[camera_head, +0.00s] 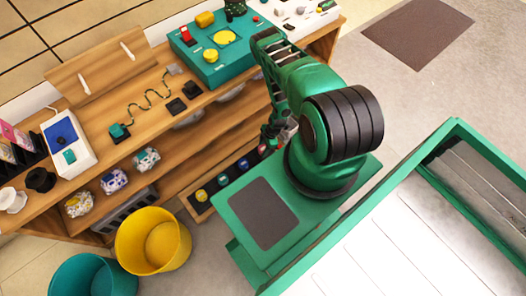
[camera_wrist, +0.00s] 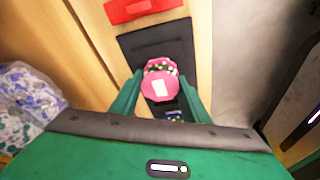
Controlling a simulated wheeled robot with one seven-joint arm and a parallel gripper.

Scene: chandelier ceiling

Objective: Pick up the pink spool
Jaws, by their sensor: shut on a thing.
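The pink spool (camera_wrist: 161,84), with a white label and dotted pattern, sits between the two green fingers of my gripper (camera_wrist: 160,90) in the wrist view. The fingers are shut on its sides. A dark strip lies behind it, and I cannot tell whether the spool still touches it. In the head view my gripper (camera_head: 279,132) is low beside the wooden shelf unit, partly hidden by my arm. A small reddish-pink shape (camera_head: 262,149) shows just below it.
A yellow bin (camera_head: 153,240) and a teal bin (camera_head: 92,276) stand at lower left. A red block (camera_wrist: 143,9) lies ahead.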

